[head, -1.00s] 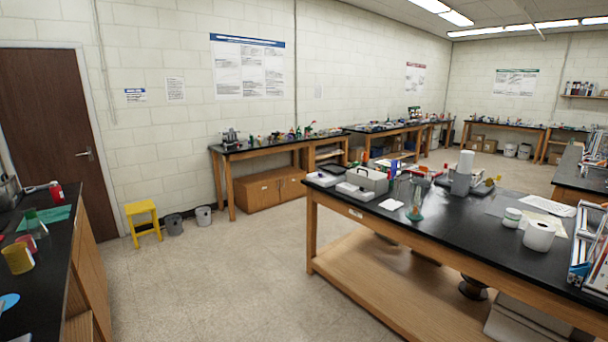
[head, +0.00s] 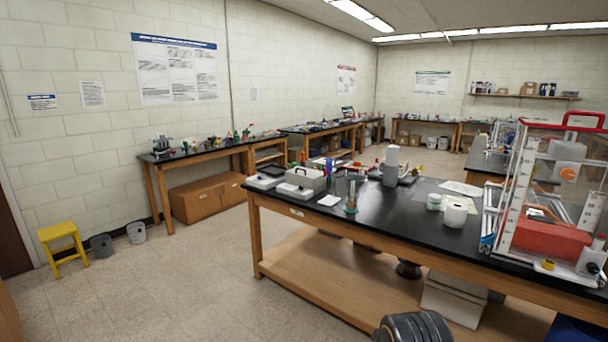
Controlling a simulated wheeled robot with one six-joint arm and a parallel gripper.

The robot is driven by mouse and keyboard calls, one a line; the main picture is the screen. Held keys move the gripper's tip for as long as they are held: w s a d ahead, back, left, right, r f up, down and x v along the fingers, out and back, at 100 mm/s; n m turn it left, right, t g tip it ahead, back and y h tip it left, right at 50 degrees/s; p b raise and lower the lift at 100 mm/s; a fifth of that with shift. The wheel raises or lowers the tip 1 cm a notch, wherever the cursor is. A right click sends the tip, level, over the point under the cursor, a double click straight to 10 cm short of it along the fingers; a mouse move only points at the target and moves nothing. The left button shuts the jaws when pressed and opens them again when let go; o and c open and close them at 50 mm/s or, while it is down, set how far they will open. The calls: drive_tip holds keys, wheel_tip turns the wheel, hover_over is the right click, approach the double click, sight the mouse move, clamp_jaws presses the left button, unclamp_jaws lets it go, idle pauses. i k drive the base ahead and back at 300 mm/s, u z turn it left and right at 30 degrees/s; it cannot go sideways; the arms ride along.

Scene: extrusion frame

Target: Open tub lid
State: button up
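My gripper is not in view. No tub can be named for certain at this distance. A small whitish jar (head: 434,201) with what looks like a lid on it stands on the black-topped bench (head: 385,222). A red box-like container (head: 548,238) sits inside a clear-sided frame (head: 508,190) at the right end of the bench. Its top is partly hidden by the frame and things in it, so I cannot tell whether it has a lid.
A white roll (head: 455,215), a grey case (head: 306,179) and a flask (head: 351,198) stand on the bench. A yellow stool (head: 62,246) stands by the left wall. The floor left of the bench is clear. A dark ribbed object (head: 415,328) at the bottom edge is unclear.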

sight(303, 172)
drive_tip(key=u, duration=0.2)
drive_tip(key=i, duration=1.1)
drive_tip(key=u, duration=0.3)
drive_tip(key=i, duration=2.55)
drive_tip(key=z, duration=0.3)
